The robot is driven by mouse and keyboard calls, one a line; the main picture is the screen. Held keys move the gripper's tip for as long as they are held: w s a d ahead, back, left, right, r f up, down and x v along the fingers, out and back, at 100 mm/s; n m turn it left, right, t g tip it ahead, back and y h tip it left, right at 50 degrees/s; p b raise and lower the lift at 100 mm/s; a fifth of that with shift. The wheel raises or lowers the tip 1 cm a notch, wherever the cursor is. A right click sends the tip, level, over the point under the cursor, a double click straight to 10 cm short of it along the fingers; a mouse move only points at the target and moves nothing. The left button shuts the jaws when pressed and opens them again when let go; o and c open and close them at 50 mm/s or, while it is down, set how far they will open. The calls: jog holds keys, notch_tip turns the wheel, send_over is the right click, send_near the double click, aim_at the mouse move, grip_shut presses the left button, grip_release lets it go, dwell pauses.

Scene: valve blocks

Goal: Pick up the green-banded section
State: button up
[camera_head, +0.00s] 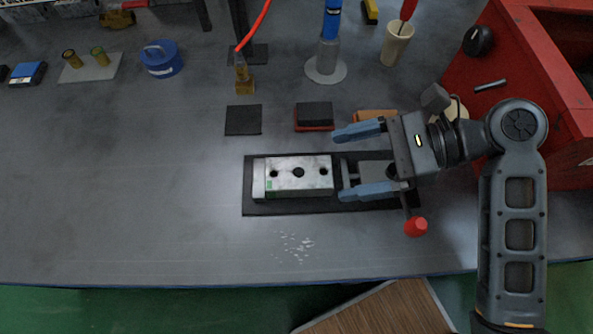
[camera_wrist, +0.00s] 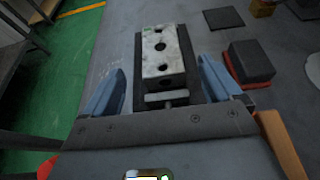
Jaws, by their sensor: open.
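The green-banded section (camera_head: 298,176) is a grey metal block with a row of round holes in its top. A small green mark shows on its left end in the head view. It lies on a black mat (camera_head: 250,205), beside the clamp jaw at its right end. In the wrist view the block (camera_wrist: 163,62) lies straight ahead, beyond and between my fingers. My gripper (camera_head: 352,162) is open and empty, just right of the block in the head view. Its two blue fingers point at the block, and I see no contact.
A red-handled clamp screw (camera_head: 415,226) is below my gripper. A black block on a red base (camera_head: 314,116) and a black square pad (camera_head: 243,120) lie behind the mat. A red box (camera_head: 520,75) stands at right. The table left of the mat is clear.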

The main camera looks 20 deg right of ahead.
aim_at(304, 172)
jog(key=x, duration=0.7)
jog(key=shift+w+a+b, duration=0.1)
jog(key=shift+w+b, duration=0.05)
jog(key=shift+b, duration=0.25)
jog(key=c, duration=1.4)
